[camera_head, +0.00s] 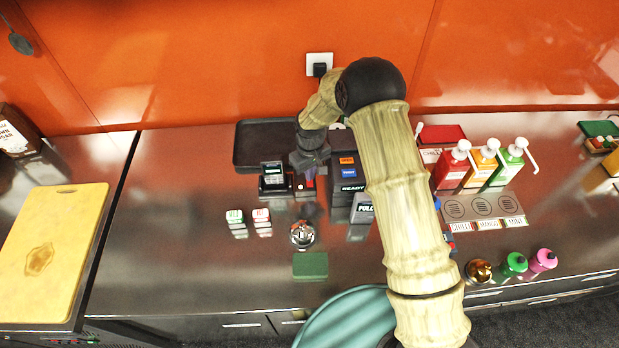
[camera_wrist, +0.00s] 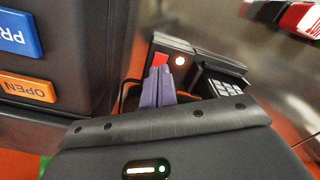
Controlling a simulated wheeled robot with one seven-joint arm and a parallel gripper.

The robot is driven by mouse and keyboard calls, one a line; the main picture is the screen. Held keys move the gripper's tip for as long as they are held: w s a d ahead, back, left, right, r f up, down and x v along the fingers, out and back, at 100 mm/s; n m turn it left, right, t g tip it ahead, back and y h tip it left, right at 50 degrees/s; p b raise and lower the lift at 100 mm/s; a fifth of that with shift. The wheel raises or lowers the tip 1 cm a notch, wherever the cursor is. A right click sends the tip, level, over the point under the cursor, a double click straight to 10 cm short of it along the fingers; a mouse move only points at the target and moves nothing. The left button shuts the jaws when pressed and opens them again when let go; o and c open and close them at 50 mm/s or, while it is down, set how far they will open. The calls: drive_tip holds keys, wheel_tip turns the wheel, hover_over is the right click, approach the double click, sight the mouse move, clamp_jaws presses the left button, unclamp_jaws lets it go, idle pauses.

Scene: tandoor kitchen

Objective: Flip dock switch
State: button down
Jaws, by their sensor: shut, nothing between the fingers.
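A dark printer (camera_head: 346,165) with PRINT and OPEN buttons stands close beside my gripper. A black tray (camera_head: 242,145) lies behind. Sauce bottles (camera_head: 451,170) stand right.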

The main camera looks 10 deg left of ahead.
sight(311, 184)
drive_tip(key=shift+r+p, duration=1.1)
drive_tip(key=shift+r, duration=1.05)
drive_tip(key=d+r, duration=0.2)
drive_tip(key=d+r+m, duration=0.1)
drive_tip(key=d+r, duration=0.1)
drive_tip(key=s+d+r+m, duration=0.1)
drive_tip(key=d+r, duration=0.1)
drive_tip(key=d, duration=0.1)
drive_tip(key=shift+s+d+r+t+b, duration=0.1)
drive_tip(key=shift+r+t+b, duration=0.05)
drive_tip(key=shift+t+b, duration=0.2)
drive_tip(key=s+d+r+m+t+b, duration=0.1)
drive_tip(key=s+d+r+m, duration=0.2)
drive_tip(key=s+d, duration=0.6)
drive_tip(key=s+d+r+m+t, duration=0.1)
drive_tip(key=s+d+r+m, duration=0.3)
drive_tip(key=s+d+r, duration=0.4)
drive_tip(key=shift+s+d+b, duration=0.4)
drive_tip(key=shift+s+d, duration=0.2)
drive_tip(key=shift+d, duration=0.35)
